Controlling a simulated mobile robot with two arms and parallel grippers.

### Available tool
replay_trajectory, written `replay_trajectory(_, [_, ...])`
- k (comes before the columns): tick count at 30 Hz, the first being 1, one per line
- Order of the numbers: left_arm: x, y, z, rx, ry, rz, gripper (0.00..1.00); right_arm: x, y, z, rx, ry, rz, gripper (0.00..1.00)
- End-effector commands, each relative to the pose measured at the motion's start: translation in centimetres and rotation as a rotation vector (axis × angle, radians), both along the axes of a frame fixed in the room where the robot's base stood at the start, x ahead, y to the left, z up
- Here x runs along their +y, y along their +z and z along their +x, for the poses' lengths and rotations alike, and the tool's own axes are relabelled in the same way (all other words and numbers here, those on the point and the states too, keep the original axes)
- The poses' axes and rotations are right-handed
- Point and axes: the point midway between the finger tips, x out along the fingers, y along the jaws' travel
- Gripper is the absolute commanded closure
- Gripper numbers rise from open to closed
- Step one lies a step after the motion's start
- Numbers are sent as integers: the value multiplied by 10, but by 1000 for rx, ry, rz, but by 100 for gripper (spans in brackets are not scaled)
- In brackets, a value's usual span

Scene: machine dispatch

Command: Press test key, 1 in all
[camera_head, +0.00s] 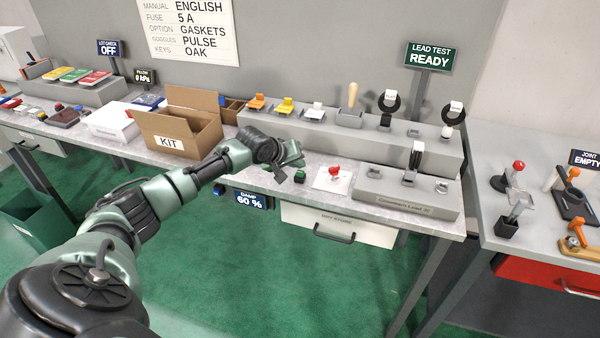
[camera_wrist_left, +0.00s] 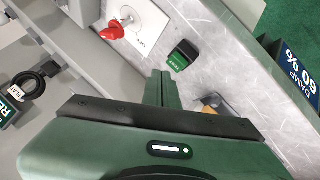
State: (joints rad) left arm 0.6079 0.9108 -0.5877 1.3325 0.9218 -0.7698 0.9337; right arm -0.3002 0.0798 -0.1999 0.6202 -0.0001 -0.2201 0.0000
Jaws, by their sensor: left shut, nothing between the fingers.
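A small dark key with a green top (camera_head: 300,176), which I take to be the test key, sits on the grey bench top. It also shows in the left wrist view (camera_wrist_left: 183,55), with small pale lettering too small to read. My left gripper (camera_head: 291,166) is shut and empty, close to the key at its left in the head view. In the left wrist view its closed fingers (camera_wrist_left: 163,88) are beside the key, with a small gap in the picture. Contact does not show. The LEAD TEST sign (camera_head: 430,56) reads READY. My right gripper is not in view.
A red knob (camera_head: 334,170) on a white plate stands right of the key. A grey block with sockets (camera_head: 405,198) is farther right. A stepped grey rack (camera_head: 350,137) lies behind. The open KIT box (camera_head: 171,143) is left. The DAMP 60 % sign (camera_head: 251,200) hangs at the front edge.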

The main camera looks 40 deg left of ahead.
Motion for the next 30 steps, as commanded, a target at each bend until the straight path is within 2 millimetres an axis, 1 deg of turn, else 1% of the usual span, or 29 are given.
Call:
replay_trajectory(7, [-1, -8, -1, 2, 0, -1, 100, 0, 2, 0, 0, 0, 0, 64])
replay_trajectory(30, [0, -13, 0, 0, 0, 0, 100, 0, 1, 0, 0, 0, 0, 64])
